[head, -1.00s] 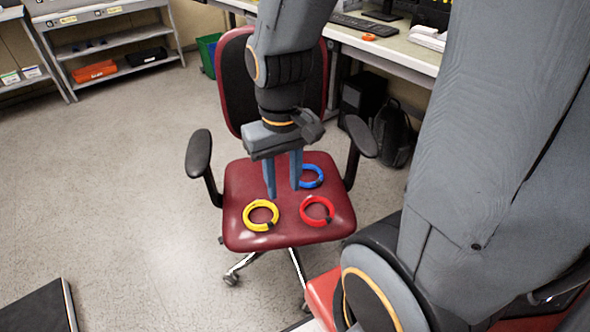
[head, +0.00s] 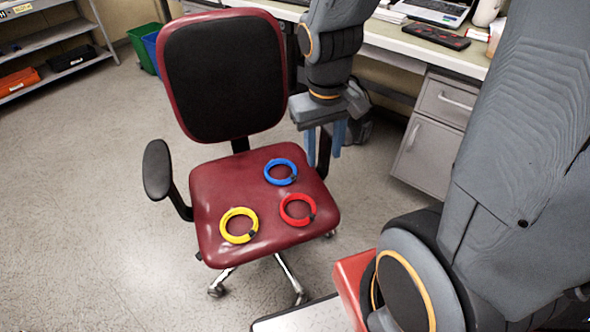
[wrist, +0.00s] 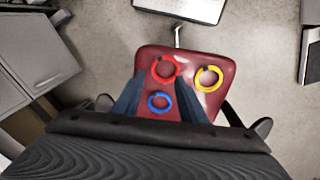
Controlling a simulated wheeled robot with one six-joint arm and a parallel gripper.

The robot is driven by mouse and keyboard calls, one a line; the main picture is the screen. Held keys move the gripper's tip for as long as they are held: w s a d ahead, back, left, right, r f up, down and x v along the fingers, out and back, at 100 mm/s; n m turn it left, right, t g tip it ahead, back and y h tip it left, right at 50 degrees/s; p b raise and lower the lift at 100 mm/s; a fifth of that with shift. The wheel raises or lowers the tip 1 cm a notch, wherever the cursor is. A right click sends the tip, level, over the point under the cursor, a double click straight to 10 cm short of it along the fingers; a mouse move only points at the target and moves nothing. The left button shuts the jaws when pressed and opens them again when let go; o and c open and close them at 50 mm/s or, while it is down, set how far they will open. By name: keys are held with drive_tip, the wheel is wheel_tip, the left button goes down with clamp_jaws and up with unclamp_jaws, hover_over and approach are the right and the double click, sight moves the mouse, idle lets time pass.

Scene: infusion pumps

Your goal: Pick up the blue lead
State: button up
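The blue lead (head: 281,182) is a coiled ring lying flat on the red chair seat (head: 225,185), at its back right in the head view. My gripper (head: 324,160) is open and empty, with its two blue fingers pointing down. It hangs to the right of the blue lead and apart from it, by the chair's right side. In the wrist view, the blue lead (wrist: 160,110) shows between the open fingers (wrist: 159,84), with the seat beyond them. A red ring (head: 285,212) and a yellow ring (head: 224,228) lie nearer the seat's front.
The chair's backrest (head: 222,80) rises behind the seat, and its left armrest (head: 157,170) stands at the side. A desk (head: 420,50) with a drawer cabinet (head: 435,135) is behind my gripper. The floor left of the chair is clear.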

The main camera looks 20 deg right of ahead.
drive_tip(key=w+d+f+n+t+b, duration=0.1)
drive_tip(key=w+d+f, duration=0.1)
drive_tip(key=w+f, duration=0.3)
drive_tip(key=w+d+f+n+t, duration=0.1)
drive_tip(key=w+f+n, duration=0.1)
drive_tip(key=w, duration=0.6)
drive_tip(key=n+y+b, duration=0.2)
drive_tip(key=n+y, duration=0.2)
drive_tip(key=n, duration=0.2)
hover_over(274, 180)
drive_tip(key=s+d, duration=0.2)
drive_tip(key=d, duration=0.1)
drive_tip(key=shift+t, duration=0.3)
wheel_tip(274, 180, down, 21)
drive_tip(key=shift+w+r, duration=0.15)
drive_tip(key=x, duration=0.5)
drive_tip(key=b+x, duration=0.1)
drive_tip(key=x, duration=0.1)
drive_tip(key=shift+s+a, duration=0.25)
clamp_jaws()
